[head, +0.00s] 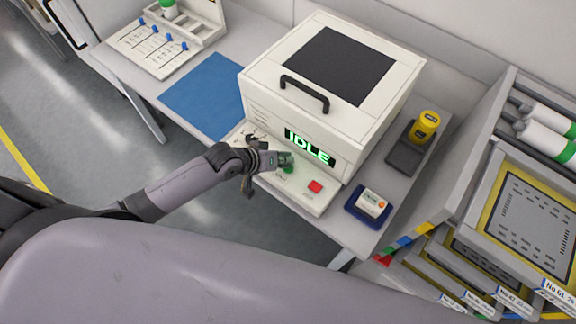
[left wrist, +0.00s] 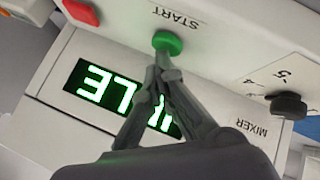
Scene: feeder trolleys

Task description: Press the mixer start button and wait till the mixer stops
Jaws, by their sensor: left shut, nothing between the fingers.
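The mixer (head: 265,101) is a white box with a dark panel in its lid and a black handle, standing on the table. Its display (head: 310,146) reads IDLE in green. The green start button (left wrist: 168,43) sits on the front control ledge under the word START; in the head view it is mostly hidden by my gripper. A red button (head: 315,187) is to its right in the head view. My left gripper (left wrist: 162,66) is shut and empty, its fingertips at the green button; whether they touch it I cannot tell. My right gripper is not in view.
A blue mat (head: 205,95) lies left of the mixer. A yellow-capped container (head: 425,126) and a blue tray with a small white box (head: 371,202) stand to its right. A black knob (left wrist: 288,105) is near the button. Racks with panels (head: 520,215) stand at right.

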